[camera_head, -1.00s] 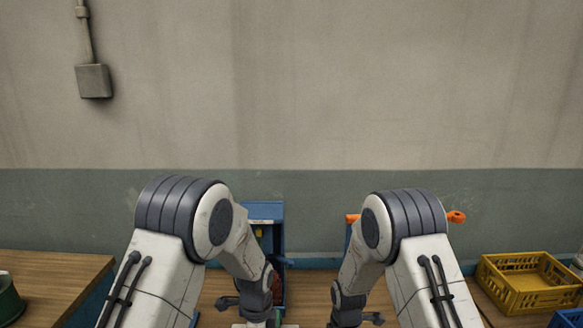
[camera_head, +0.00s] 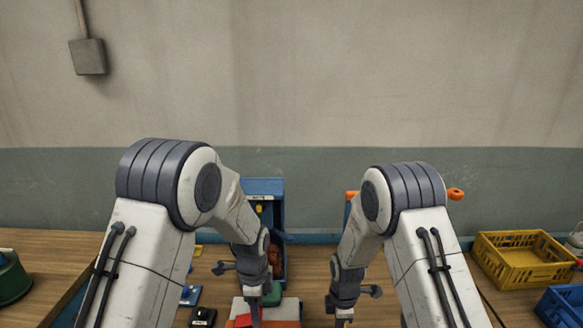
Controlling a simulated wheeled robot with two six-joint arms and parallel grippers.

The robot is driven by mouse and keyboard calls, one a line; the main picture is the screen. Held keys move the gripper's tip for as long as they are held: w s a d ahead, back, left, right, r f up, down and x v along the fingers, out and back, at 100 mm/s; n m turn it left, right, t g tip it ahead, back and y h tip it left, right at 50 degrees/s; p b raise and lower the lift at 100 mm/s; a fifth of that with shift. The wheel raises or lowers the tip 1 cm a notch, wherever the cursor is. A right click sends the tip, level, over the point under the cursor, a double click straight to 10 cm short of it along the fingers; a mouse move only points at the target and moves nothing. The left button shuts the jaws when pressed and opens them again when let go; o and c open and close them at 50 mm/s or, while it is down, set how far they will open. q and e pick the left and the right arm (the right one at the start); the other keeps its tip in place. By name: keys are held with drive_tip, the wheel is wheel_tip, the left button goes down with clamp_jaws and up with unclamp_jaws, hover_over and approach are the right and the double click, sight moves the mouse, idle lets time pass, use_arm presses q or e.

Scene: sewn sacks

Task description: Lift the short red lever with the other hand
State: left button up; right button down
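A small red piece (camera_head: 243,320) shows at the bottom edge beside my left gripper (camera_head: 256,314); I cannot tell whether it is the short red lever. It is on or in front of a white and orange object (camera_head: 285,310) on the table, with a green part (camera_head: 271,295) behind. My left gripper points down at this object; its fingers are too small and dark to read. My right gripper (camera_head: 343,322) points down to the right of the object, apart from it, with its tips cut off by the bottom edge.
A blue open-fronted box (camera_head: 264,187) with reddish contents stands behind my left arm. Small blue (camera_head: 190,295) and black (camera_head: 203,317) items lie left. A yellow crate (camera_head: 520,277) and a blue crate (camera_head: 560,305) are right, a green container (camera_head: 12,280) far left. An orange object is mostly behind my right arm.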

use_arm(q)
drive_tip(key=shift+a+r, duration=0.1)
drive_tip(key=shift+r, duration=0.15)
drive_tip(key=shift+a+r, duration=0.45)
drive_tip(key=shift+r, duration=0.05)
drive_tip(key=shift+a, duration=0.1)
drive_tip(key=shift+a+r, duration=0.45)
drive_tip(key=shift+a, duration=0.15)
drive_tip(key=shift+a+r, duration=0.25)
drive_tip(key=shift+a, duration=0.35)
clamp_jaws()
drive_tip(key=shift+a, duration=0.1)
